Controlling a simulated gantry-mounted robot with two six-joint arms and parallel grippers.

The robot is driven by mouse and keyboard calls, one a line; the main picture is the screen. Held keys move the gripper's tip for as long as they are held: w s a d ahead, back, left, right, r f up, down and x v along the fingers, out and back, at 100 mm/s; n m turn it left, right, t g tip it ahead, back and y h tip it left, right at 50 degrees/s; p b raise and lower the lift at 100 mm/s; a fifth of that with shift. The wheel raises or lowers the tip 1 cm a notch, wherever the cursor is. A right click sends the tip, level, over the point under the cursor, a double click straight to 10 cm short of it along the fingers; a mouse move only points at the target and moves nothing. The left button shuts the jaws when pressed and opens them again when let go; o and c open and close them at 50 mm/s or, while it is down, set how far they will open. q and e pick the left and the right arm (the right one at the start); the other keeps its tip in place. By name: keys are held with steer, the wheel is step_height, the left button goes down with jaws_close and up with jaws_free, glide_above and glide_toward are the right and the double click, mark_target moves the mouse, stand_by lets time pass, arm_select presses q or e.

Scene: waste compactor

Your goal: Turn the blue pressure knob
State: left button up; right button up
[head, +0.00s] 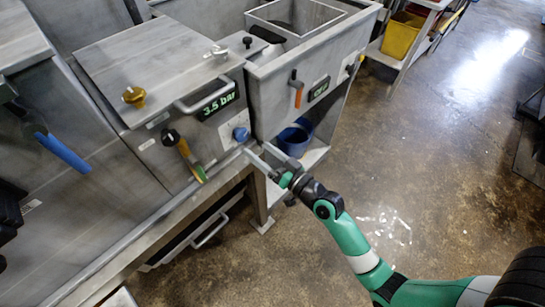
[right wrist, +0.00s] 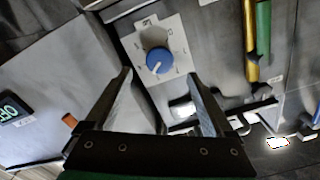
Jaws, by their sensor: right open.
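The blue pressure knob (head: 241,134) is on the front panel of the compactor, below the green "3.5 bar" display (head: 218,104). In the right wrist view the blue knob (right wrist: 158,61) sits on a white dial plate (right wrist: 169,36) with marks around it, and a white pointer line shows on its face. My right gripper (head: 258,154) is open and empty just below and right of the knob. In the right wrist view its two fingers (right wrist: 160,90) are spread, with the knob ahead of the gap between them, apart from both. My left gripper is not in view.
A lever with a yellow and green handle (head: 190,159) hangs left of the knob. An orange-handled lever (head: 297,90) and an "OFF" display (head: 318,89) are on the panel to the right. A blue bucket (head: 294,137) stands below. The floor at right is open.

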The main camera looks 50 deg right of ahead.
steer(key=s, duration=0.5)
steer(key=shift+s+a, duration=0.2)
steer(key=shift+a, duration=0.2)
